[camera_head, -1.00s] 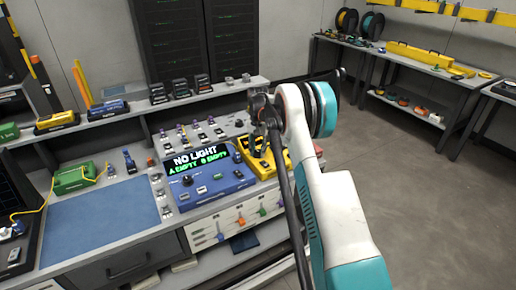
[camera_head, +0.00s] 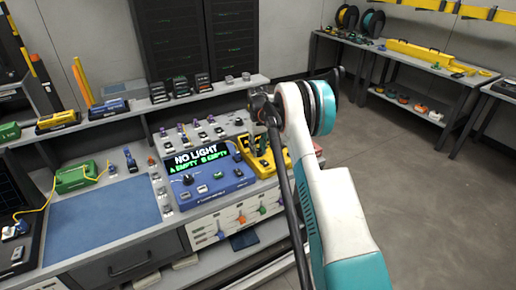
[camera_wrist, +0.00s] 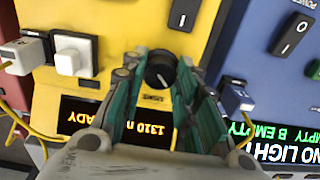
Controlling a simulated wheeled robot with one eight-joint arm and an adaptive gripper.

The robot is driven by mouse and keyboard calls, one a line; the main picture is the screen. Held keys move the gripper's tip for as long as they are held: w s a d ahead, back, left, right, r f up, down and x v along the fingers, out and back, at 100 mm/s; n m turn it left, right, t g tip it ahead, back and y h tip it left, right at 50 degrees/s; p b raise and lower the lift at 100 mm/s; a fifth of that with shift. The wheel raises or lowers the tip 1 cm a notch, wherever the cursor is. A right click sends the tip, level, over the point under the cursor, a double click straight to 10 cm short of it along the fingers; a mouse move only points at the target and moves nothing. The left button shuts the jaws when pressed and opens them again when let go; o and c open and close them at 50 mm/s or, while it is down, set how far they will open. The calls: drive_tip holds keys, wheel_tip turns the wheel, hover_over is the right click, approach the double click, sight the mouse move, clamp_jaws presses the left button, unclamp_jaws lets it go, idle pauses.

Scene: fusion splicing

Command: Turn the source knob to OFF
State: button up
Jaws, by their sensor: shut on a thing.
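The source knob (camera_wrist: 160,70) is a small black knob with a pale pointer mark on the yellow light source (camera_wrist: 122,18). My gripper (camera_wrist: 160,75) has its teal fingers on both sides of the knob, closed on it. The yellow source's screen (camera_wrist: 118,118) is lit and shows "1310 n" and "READY", upside down in the wrist view. In the head view the yellow source (camera_head: 278,164) stands right of the blue meter, partly hidden by my arm. The small label beside the knob is too small to read.
The blue meter (camera_head: 225,188) next to it reads "NO LIGHT, A EMPTY, B EMPTY". A black rocker switch (camera_wrist: 183,15) sits near the knob. White plugs (camera_wrist: 73,56) and a blue connector (camera_wrist: 237,98) flank the fingers. A blue mat (camera_head: 105,215) lies clear at left.

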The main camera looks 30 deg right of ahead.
sight(258, 150)
drive_tip(key=shift+n, duration=0.3)
drive_tip(key=o, duration=1.1)
wheel_tip(258, 150, up, 12)
idle(0.5)
